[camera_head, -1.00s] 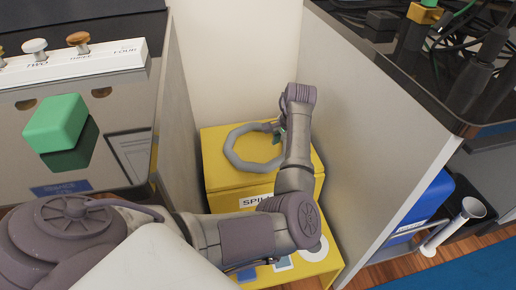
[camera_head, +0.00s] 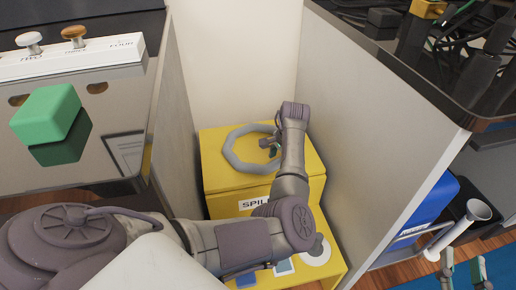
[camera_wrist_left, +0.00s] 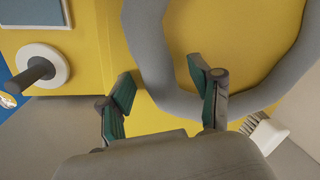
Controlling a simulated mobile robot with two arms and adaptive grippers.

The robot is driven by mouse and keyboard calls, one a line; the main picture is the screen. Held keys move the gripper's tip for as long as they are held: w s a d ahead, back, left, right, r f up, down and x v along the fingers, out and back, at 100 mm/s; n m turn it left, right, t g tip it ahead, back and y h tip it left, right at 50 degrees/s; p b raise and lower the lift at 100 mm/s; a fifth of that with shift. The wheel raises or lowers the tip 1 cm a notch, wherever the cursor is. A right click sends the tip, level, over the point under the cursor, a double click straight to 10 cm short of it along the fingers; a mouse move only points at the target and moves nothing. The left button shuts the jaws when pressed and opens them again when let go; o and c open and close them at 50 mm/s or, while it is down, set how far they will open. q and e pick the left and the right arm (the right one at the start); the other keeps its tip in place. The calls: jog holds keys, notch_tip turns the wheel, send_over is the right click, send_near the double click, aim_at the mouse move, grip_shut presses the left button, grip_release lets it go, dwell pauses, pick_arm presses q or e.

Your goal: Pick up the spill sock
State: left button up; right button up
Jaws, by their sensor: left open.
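The spill sock (camera_head: 231,153) is a grey ring lying on top of a yellow spill box (camera_head: 222,183). My left gripper (camera_head: 270,145) is over the ring's right side in the head view, partly hidden by my own arm. In the left wrist view its fingers (camera_wrist_left: 166,84) are spread, with a stretch of the grey sock (camera_wrist_left: 154,72) showing between them; I cannot tell whether they touch it. My right gripper (camera_head: 464,268) shows at the lower right of the head view, fingers apart and empty, far from the sock.
The box stands in a narrow gap between a left cabinet wall (camera_head: 172,95) and a right panel (camera_head: 365,125). A green block (camera_head: 45,113) is at the left counter. A blue container (camera_head: 432,205) and a white tube (camera_head: 462,228) are at right. A brush (camera_wrist_left: 265,130) shows in the wrist view.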

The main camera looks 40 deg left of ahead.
pick_arm(q)
jog(key=shift+c, duration=0.2)
grip_shut()
jog(key=shift+r, duration=0.15)
notch_tip(320, 180, up, 4)
jog(key=shift+r+p, duration=0.2)
jog(key=shift+p, duration=0.9)
notch_tip(320, 180, up, 5)
jog(key=shift+f+p, duration=0.1)
jog(key=shift+p, duration=0.75)
jog(key=shift+r, duration=0.3)
pick_arm(e)
jog(key=s+d+f+g+h, duration=0.3)
jog(key=s+f+g, duration=0.5)
jog(key=f, duration=0.5)
jog(key=shift+s+d+f+m+g, duration=0.35)
jog(key=shift+d+g, duration=0.35)
jog(key=shift+g, duration=0.5)
